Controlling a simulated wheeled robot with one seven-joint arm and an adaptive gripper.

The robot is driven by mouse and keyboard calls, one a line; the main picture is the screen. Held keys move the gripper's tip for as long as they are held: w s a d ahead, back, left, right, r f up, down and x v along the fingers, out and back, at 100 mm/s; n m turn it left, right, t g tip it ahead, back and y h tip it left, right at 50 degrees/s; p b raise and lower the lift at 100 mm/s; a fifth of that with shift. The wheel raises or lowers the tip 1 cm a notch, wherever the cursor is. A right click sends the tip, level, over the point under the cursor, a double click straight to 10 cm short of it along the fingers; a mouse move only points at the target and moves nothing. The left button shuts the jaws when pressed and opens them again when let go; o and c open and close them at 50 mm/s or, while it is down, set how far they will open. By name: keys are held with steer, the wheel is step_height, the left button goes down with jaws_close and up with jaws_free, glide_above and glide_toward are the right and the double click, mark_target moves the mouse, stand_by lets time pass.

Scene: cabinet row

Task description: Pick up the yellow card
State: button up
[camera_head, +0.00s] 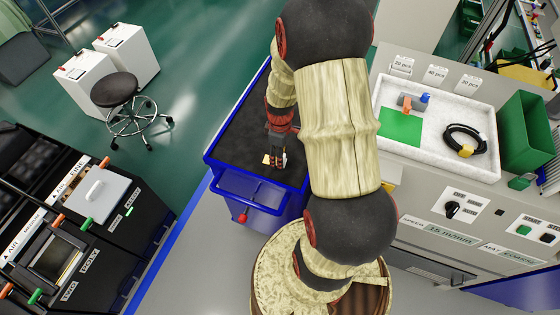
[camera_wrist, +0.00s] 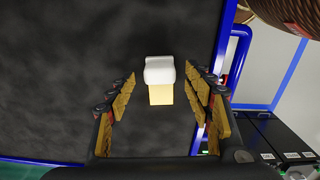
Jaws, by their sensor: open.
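The yellow card (camera_wrist: 161,95) shows in the wrist view between my two fingers, with a white rounded object (camera_wrist: 160,70) directly beyond it, touching or overlapping it. Both are over the dark top of the blue cart (camera_head: 231,186). In the head view only a small bit of the card (camera_head: 267,159) shows beside my fingertips. My gripper (camera_wrist: 163,103) is open, with one finger on each side of the card and a gap to both. In the head view my gripper (camera_head: 277,158) is low over the cart's near part. I cannot tell its exact height above the card.
A white tray (camera_head: 440,160) with a green sheet and a black cable coil stands on the machine at right. A green bin (camera_head: 525,135) is beside it. A stool (camera_head: 125,105) and black cabinets (camera_head: 70,220) are at left. The cart's dark top is otherwise largely bare.

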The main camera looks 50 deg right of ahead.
step_height(320, 180, down, 2)
steer(key=shift+f, duration=0.1)
steer(key=shift+c, duration=0.4)
steer(key=c, duration=1.1)
steer(key=shift+r, duration=0.2)
